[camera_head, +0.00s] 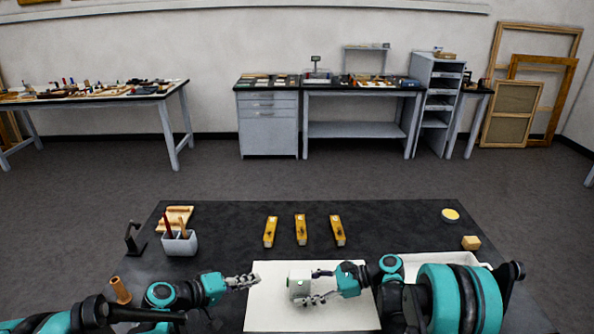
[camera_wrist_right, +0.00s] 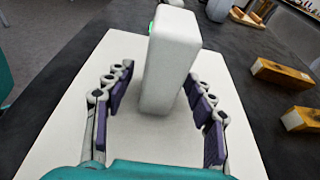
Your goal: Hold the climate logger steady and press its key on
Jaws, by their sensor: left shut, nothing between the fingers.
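The climate logger (camera_head: 299,284) is a small white box standing on a white board (camera_head: 262,316). A small green spot shows on its face. In the right wrist view the logger (camera_wrist_right: 168,62) stands upright between the fingers, with a green patch at its upper left edge. My right gripper (camera_head: 308,286) is open around the logger, coming from the right. In the wrist view its fingers (camera_wrist_right: 160,82) are on either side of the box, with a visible gap on the left; contact on the right is unclear. My left gripper (camera_head: 254,280) is shut and empty, left of the logger, near the board's left edge.
Several yellow-brown blocks (camera_head: 300,229) stand behind the board. A grey cup with tools (camera_head: 179,243), a wooden piece (camera_head: 176,218) and a dark stand (camera_head: 134,238) are at left. A yellow disc (camera_head: 450,215), wooden block (camera_head: 471,242) and white tray (camera_head: 440,260) are at right.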

